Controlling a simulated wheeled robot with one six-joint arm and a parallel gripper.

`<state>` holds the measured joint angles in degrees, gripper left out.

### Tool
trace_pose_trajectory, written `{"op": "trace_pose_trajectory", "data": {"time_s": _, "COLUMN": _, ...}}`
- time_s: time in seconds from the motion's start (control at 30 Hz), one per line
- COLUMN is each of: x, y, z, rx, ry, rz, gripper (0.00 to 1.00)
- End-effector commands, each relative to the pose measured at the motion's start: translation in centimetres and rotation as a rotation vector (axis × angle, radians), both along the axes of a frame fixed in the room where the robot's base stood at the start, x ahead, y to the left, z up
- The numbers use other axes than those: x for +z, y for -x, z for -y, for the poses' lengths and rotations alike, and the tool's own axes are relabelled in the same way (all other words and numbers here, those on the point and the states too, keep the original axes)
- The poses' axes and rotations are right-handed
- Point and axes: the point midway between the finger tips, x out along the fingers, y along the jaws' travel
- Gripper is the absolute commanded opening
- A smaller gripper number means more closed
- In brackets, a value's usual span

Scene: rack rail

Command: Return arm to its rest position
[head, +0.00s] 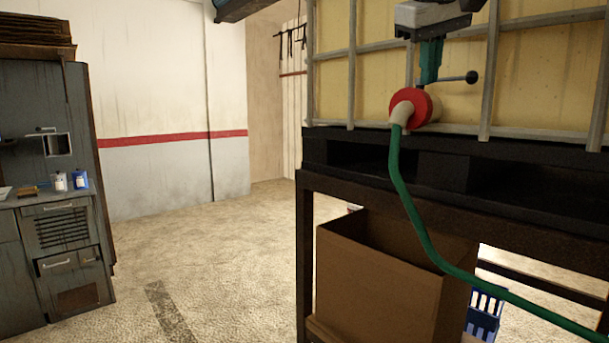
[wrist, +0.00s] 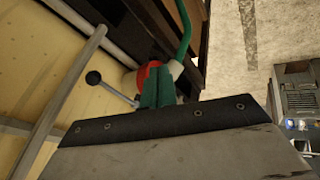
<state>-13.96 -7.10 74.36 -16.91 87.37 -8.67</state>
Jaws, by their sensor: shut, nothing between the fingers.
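My gripper (head: 429,80) hangs at the upper right in the head view, its teal fingers together and pointing down. Nothing shows between them. The fingertips are just above the red collar (head: 431,106) of the tank outlet, near the lever with a black ball end (head: 472,77). I cannot tell whether they touch it. In the wrist view the closed fingers (wrist: 158,88) overlap the red collar (wrist: 143,76), with the lever's ball (wrist: 93,78) to their left. A green hose (head: 405,180) runs down from the cream fitting (head: 402,109).
The caged yellow tank (head: 390,60) stands on a black pallet (head: 480,165) over a dark frame (head: 304,240). A cardboard box (head: 375,285) and a blue crate (head: 486,309) are below. A grey cabinet (head: 65,235) stands left. The floor (head: 215,260) between is clear.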

Motion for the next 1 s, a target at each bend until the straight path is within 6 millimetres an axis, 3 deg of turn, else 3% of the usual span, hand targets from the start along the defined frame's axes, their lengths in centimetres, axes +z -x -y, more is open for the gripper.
{"op": "trace_pose_trajectory", "data": {"time_s": 0.03, "x": -2.7, "y": 1.0, "z": 0.3, "rx": -0.009, "ry": -0.016, "rz": -0.033, "gripper": 0.00}}
{"op": "trace_pose_trajectory", "data": {"time_s": 0.17, "x": -10.1, "y": 4.2, "z": 1.0, "rx": -0.043, "ry": -0.073, "rz": -0.118, "gripper": 0.00}}
{"op": "trace_pose_trajectory", "data": {"time_s": 0.27, "x": -16.2, "y": 7.8, "z": 1.9, "rx": -0.084, "ry": -0.120, "rz": -0.181, "gripper": 0.00}}
{"op": "trace_pose_trajectory", "data": {"time_s": 0.5, "x": -30.5, "y": 18.7, "z": 3.8, "rx": -0.211, "ry": -0.228, "rz": -0.315, "gripper": 0.00}}
{"op": "trace_pose_trajectory", "data": {"time_s": 0.6, "x": -35.0, "y": 22.8, "z": 4.3, "rx": -0.258, "ry": -0.260, "rz": -0.352, "gripper": 0.00}}
{"op": "trace_pose_trajectory", "data": {"time_s": 0.73, "x": -38.3, "y": 26.4, "z": 4.8, "rx": -0.299, "ry": -0.281, "rz": -0.372, "gripper": 0.00}}
{"op": "trace_pose_trajectory", "data": {"time_s": 1.0, "x": -38.0, "y": 27.0, "z": 5.2, "rx": -0.317, "ry": -0.289, "rz": -0.341, "gripper": 0.00}}
